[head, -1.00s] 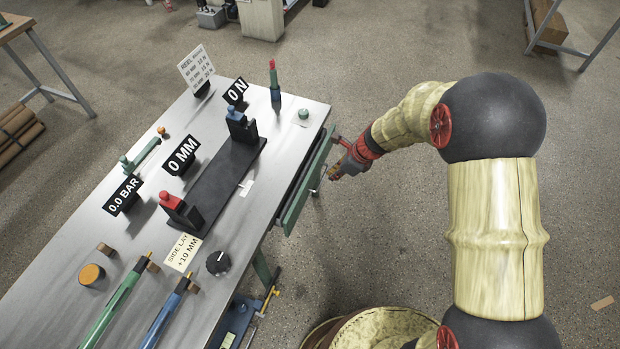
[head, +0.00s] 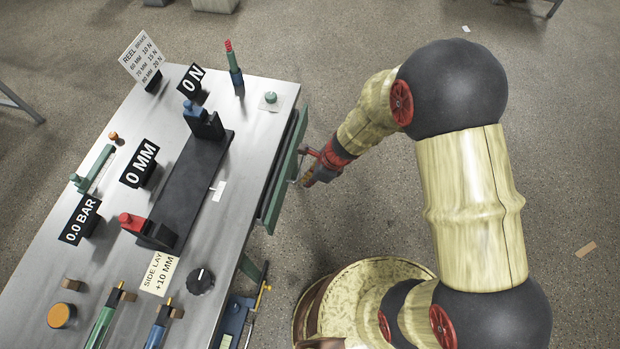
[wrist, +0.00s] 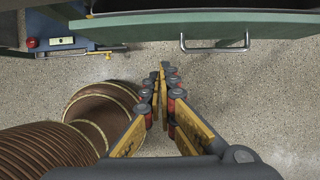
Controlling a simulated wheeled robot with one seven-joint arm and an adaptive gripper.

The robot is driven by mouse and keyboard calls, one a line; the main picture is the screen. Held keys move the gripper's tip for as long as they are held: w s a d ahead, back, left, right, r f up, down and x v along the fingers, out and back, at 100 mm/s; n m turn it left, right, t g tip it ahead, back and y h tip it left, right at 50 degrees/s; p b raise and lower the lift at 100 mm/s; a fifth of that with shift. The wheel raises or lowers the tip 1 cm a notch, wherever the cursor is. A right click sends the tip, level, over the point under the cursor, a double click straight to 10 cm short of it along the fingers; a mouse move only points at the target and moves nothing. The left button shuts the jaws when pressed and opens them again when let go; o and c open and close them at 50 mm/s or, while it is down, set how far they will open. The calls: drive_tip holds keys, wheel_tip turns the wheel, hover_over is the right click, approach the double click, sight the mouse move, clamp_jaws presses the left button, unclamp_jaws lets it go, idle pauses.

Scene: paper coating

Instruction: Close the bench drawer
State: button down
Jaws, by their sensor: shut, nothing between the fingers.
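The bench drawer has a green front (head: 284,172) on the right side of the metal-topped bench (head: 235,150). It stands a little out from the bench edge, partly open. In the wrist view the green front (wrist: 150,27) runs across the top, with a metal bar handle (wrist: 215,48) on it. My gripper (head: 304,181) is just outside the drawer front in the head view. In the wrist view my gripper (wrist: 163,66) is shut and empty, its tips below and left of the handle. I see no grip on the handle; contact with the front cannot be told.
The bench top holds black signs, a dark rail (head: 185,185), a knob (head: 200,281) and pens. A blue unit (wrist: 65,38) with a yellow-tipped rod sits under the bench, left of the drawer in the wrist view.

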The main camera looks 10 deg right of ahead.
sight(282, 185)
drive_tip(key=w+a+f+b, duration=0.2)
drive_tip(key=a+f, duration=0.2)
drive_tip(key=a, duration=0.1)
drive_tip(key=shift+a+f, duration=0.3)
drive_tip(key=shift+f, duration=0.05)
drive_tip(key=shift+w+a+p, duration=0.15)
drive_tip(key=shift+w+a, duration=0.1)
drive_tip(key=shift+a, duration=0.4)
drive_tip(key=shift+w+a+p, duration=0.15)
drive_tip(key=shift+w+a, duration=0.1)
drive_tip(key=shift+a, duration=0.35)
